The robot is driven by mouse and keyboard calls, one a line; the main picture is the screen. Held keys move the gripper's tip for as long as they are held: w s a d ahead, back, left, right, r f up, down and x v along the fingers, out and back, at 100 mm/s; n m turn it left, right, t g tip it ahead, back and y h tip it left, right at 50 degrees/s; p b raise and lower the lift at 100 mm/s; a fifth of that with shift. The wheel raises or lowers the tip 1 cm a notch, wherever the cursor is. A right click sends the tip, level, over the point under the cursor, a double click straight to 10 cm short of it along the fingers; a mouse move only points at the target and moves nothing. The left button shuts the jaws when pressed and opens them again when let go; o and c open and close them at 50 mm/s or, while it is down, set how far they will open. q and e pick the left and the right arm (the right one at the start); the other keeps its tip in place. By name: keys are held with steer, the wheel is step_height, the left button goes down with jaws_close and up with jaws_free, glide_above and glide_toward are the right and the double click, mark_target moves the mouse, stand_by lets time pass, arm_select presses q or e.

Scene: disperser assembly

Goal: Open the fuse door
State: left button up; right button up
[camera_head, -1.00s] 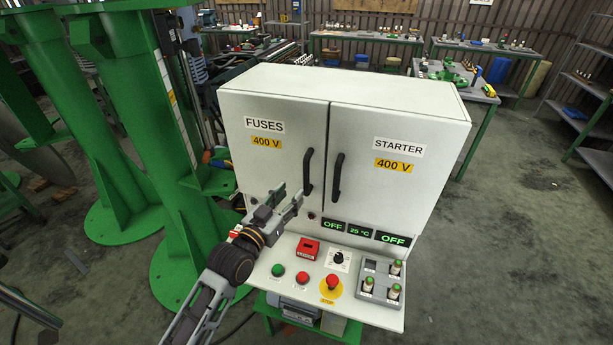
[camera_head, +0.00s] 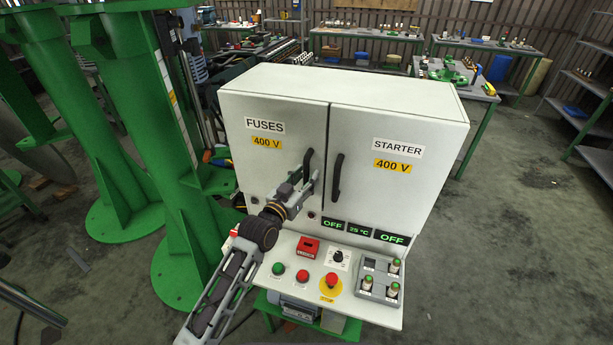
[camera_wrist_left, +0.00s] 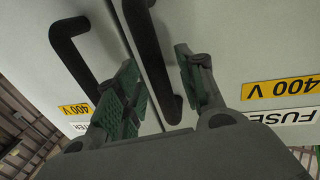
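The fuse door (camera_head: 270,165), the left door of the white cabinet, bears a FUSES label and a yellow 400 V label. It looks closed. Its black bar handle (camera_head: 308,158) stands upright near the door's right edge. My left gripper (camera_head: 304,184) is at the lower part of this handle and hides some of it. In the left wrist view, the fuse door handle (camera_wrist_left: 152,50) runs between the two green-padded fingers (camera_wrist_left: 160,88). The fingers are apart, with gaps showing beside the handle. My right gripper is not in view.
The starter door (camera_head: 385,175) with its own handle (camera_head: 336,178) is close on the right. Below are OFF displays, a panel with buttons (camera_head: 303,277), a red emergency stop (camera_head: 331,281) and a fuse holder (camera_head: 379,281). A green column (camera_head: 130,110) stands left.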

arm_select(q)
steer(key=shift+w+d, duration=0.25)
steer(key=shift+w, duration=0.15)
jaws_close()
